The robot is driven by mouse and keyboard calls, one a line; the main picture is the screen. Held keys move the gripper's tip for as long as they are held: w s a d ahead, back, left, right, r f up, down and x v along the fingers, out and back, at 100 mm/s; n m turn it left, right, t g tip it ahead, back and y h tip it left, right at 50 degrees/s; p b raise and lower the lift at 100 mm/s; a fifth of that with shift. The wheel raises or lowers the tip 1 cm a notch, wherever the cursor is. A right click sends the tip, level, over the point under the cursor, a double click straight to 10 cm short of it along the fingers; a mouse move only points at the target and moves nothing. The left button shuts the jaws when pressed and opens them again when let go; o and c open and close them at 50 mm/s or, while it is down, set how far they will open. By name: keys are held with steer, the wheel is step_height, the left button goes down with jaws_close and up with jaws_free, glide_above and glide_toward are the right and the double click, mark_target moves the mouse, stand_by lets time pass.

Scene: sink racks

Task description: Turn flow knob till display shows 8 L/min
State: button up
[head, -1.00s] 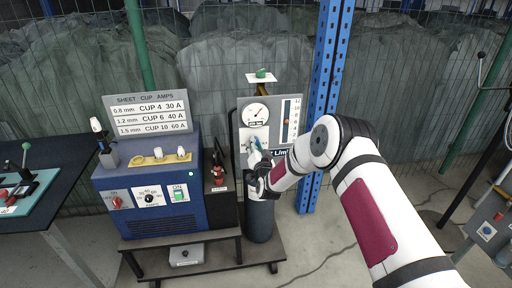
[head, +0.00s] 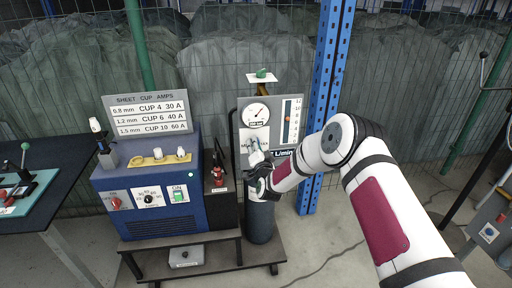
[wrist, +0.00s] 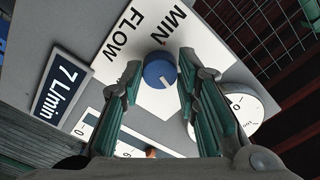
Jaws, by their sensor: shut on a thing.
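The blue flow knob (wrist: 160,70) with a pale pointer line sits on a white plate (wrist: 125,40) marked FLOW and MIN in the wrist view. The display (wrist: 62,86) beside it reads 7 L/min. My gripper (wrist: 158,78) has its green-padded fingers on both sides of the knob, shut on it. In the head view my gripper (head: 256,158) is at the front of the grey panel (head: 273,104) and hides the knob.
A round gauge (head: 255,115) and a tube scale (head: 291,120) are on the same panel. A blue power unit (head: 150,190) on a cart stands to the left. A blue post (head: 325,90) rises close on the right.

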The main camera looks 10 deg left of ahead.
steer(key=o, duration=1.2)
steer(key=shift+c, duration=0.2)
steer(key=shift+s, duration=0.1)
steer(key=v, duration=1.2)
